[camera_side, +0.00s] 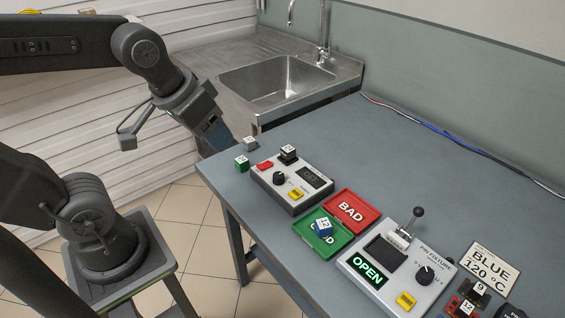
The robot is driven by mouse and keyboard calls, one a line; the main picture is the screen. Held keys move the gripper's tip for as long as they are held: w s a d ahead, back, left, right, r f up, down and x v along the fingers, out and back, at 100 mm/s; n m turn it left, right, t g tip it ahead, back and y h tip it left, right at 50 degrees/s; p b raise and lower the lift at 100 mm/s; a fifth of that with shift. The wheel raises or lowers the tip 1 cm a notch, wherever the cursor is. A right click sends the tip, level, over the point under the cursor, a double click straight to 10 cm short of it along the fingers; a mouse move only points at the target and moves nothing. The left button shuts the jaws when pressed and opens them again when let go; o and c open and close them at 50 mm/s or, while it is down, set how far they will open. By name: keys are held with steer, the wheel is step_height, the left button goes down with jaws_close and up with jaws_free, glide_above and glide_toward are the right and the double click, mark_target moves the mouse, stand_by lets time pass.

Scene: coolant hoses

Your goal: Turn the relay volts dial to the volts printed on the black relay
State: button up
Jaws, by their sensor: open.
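A grey tester box (292,192) stands near the table's left edge. It carries a small black dial (279,178), a dark display (312,176) and a yellow button (296,195). A black relay (288,158) with a white printed top sits at the box's back edge; its print is too small to read. I cannot read the dial's scale or setting. My gripper (216,135) is open, above and left of the tester, beyond the table's left edge, touching nothing. Its fingertips show only partly.
A green relay (242,163) and a grey one (250,144) stand at the table's left corner. A red BAD tray (364,222), a green tray (307,246) holding a blue relay (323,228), and a pin fixture (374,252) with OPEN lit lie rightward. The back table is clear except cables (450,136).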

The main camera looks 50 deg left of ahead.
steer(key=w+a+f+n+g, duration=0.3)
steer(key=w+n, duration=0.2)
steer(key=w, duration=0.6)
steer(key=n+g, duration=0.2)
steer(key=n, duration=0.2)
glide_toward(278, 174)
step_height(278, 174, down, 10)
steer(key=shift+r, duration=0.25)
steer(key=c, duration=0.9)
